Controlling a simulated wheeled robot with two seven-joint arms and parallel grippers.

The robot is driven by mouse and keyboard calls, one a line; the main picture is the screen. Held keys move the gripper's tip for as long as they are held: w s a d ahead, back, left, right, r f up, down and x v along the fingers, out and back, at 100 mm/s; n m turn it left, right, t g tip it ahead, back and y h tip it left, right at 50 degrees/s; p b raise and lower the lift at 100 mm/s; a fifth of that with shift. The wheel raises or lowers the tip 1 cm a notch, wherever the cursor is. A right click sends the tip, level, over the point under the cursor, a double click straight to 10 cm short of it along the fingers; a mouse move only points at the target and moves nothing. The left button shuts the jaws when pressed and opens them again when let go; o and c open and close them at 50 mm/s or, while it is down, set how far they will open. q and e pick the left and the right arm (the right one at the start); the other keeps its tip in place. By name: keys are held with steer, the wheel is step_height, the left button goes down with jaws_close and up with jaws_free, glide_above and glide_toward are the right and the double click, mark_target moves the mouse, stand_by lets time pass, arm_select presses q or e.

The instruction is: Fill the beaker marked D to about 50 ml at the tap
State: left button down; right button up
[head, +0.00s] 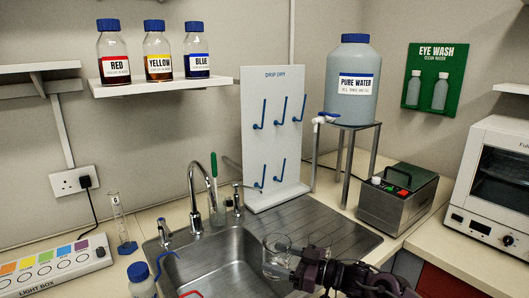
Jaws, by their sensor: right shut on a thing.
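My right gripper (298,268) comes in from the bottom right and is shut on a clear glass beaker (276,262). It holds the beaker over the right side of the sink, near the edge of the drainboard. I cannot read a letter D on it, and I cannot tell whether it holds water. Another clear glass outline (319,243) shows faintly just behind the gripper. The curved metal sink tap (213,168) stands at the back of the sink (215,262), left of the beaker and apart from it. My left gripper is not in view.
A blue-capped bottle (140,284) and a measuring cylinder (120,225) stand left of the sink. A white drip-dry board (272,90) rises behind the drainboard (345,240). The pure water container (352,60) stands on a metal stand, with a grey box (398,200) to its right.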

steer(key=shift+m+t+h, duration=0.5)
steer(key=shift+m+t, duration=0.2)
steer(key=shift+t, duration=0.1)
steer(key=s+f, duration=0.1)
steer(key=s+a+f, duration=0.1)
steer(key=s, duration=0.1)
steer(key=s+a+f, duration=0.1)
steer(key=s, duration=0.1)
steer(key=shift+f, duration=0.1)
steer(key=s+m+t+h, duration=0.1)
steer(key=s, duration=0.1)
steer(key=s+d+f+m+t+h, duration=0.1)
steer(key=s, duration=0.1)
steer(key=s+m+t+h, duration=0.1)
steer(key=s+t, duration=0.1)
steer(key=s, duration=0.1)
steer(key=shift+d+f, duration=0.15)
steer(key=shift+d, duration=0.05)
steer(key=s+d+m+t+h, duration=0.4)
steer(key=s+d+m+h, duration=0.4)
steer(key=s+d+h, duration=0.4)
steer(key=s+d, duration=0.1)
steer(key=d, duration=0.3)
steer(key=shift+s+r+m+t, duration=0.15)
steer(key=shift+r+m+t, duration=0.15)
steer(key=shift+t, duration=0.1)
steer(key=shift+a, duration=0.1)
